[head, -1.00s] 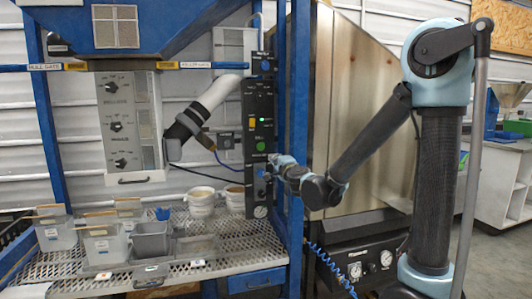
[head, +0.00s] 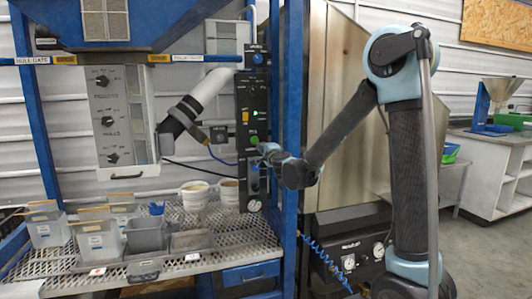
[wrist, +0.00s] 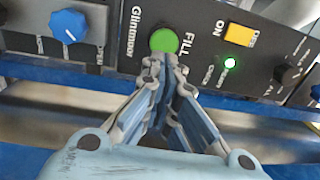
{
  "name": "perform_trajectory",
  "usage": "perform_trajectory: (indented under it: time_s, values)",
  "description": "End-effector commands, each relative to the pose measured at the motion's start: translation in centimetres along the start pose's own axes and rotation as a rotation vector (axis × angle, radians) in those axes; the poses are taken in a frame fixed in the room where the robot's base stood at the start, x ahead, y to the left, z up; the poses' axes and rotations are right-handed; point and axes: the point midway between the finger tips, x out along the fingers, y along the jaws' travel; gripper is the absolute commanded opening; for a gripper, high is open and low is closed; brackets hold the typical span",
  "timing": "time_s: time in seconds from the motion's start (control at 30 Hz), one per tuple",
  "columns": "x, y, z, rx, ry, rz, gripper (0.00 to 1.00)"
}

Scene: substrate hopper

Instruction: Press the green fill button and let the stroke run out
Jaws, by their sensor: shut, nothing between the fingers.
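The black control panel (head: 243,110) stands upright on the blue frame, with the round green fill button (head: 254,140) about halfway down. In the wrist view the green button (wrist: 163,40) sits beside the word FILL. My gripper (head: 262,149) is at the panel, just below and right of the button. In the wrist view my gripper (wrist: 158,62) is shut and empty, its fingertips at the button's lower edge and partly overlapping it. I cannot tell whether they touch it. A green lamp (wrist: 229,64) is lit near the yellow ON switch (wrist: 240,35).
A blue knob (wrist: 68,25) and a black knob (wrist: 288,74) flank the button on the panel. A blue post (head: 291,110) stands right of the panel. White tubs (head: 194,195) and grey bins (head: 147,236) stand on the mesh shelf (head: 190,270).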

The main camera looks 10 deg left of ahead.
Motion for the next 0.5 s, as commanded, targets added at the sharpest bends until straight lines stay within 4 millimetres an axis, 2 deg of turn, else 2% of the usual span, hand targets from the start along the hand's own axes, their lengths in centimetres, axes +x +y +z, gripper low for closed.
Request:
perform_trajectory:
  time_s: [0.03, 0.2, 0.5]
  values:
    - [1.0, 0.0, -0.1, -0.001, 0.001, 0.000, 0.00]
    - [3.4, 0.0, 0.0, -0.001, 0.001, 0.000, 0.00]
    - [5.3, 0.0, 0.0, 0.000, 0.000, 0.000, 0.00]
